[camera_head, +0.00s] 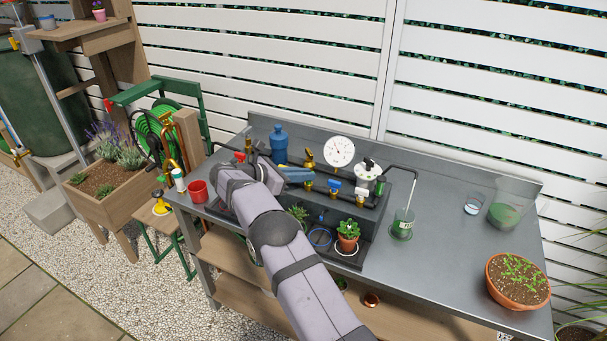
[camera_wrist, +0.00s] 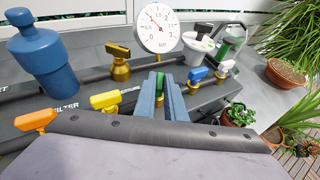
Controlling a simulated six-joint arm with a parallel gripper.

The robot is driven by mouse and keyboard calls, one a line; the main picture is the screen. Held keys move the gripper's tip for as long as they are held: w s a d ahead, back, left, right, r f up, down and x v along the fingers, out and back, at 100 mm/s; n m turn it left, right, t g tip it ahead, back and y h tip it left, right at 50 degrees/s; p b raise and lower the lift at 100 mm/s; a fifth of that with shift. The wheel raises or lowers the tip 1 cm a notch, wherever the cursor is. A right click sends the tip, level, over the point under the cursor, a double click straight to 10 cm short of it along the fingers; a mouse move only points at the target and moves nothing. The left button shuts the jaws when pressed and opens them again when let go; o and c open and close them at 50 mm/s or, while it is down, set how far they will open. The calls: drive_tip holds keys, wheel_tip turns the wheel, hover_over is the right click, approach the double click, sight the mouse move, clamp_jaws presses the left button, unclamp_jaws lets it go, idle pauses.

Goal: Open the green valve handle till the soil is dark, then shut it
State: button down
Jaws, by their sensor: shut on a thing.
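My gripper (camera_wrist: 160,98) is shut on the green valve handle (camera_wrist: 159,82), which shows between its two blue fingers in the wrist view. In the head view the gripper (camera_head: 297,175) is at the valve row, and my arm and fingers hide the green handle. A potted plant (camera_head: 348,236) stands in the bay below the valves, right of my gripper. It also shows in the wrist view (camera_wrist: 238,116). Another small plant (camera_head: 299,213) is partly hidden beside my arm. The soil in these pots is too small and covered to judge its colour.
Close by are a yellow handle (camera_wrist: 105,100), an orange handle (camera_wrist: 36,120), a blue handle (camera_wrist: 198,74) and a brass valve (camera_wrist: 119,62). A gauge (camera_head: 339,151) and blue filter vessel (camera_head: 279,144) stand behind.

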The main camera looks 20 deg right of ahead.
drive_tip(key=c, duration=1.8)
unclamp_jaws()
drive_tip(key=shift+b+v, duration=1)
drive_tip(key=shift+v, duration=2.7)
drive_tip(key=shift+o, duration=0.2)
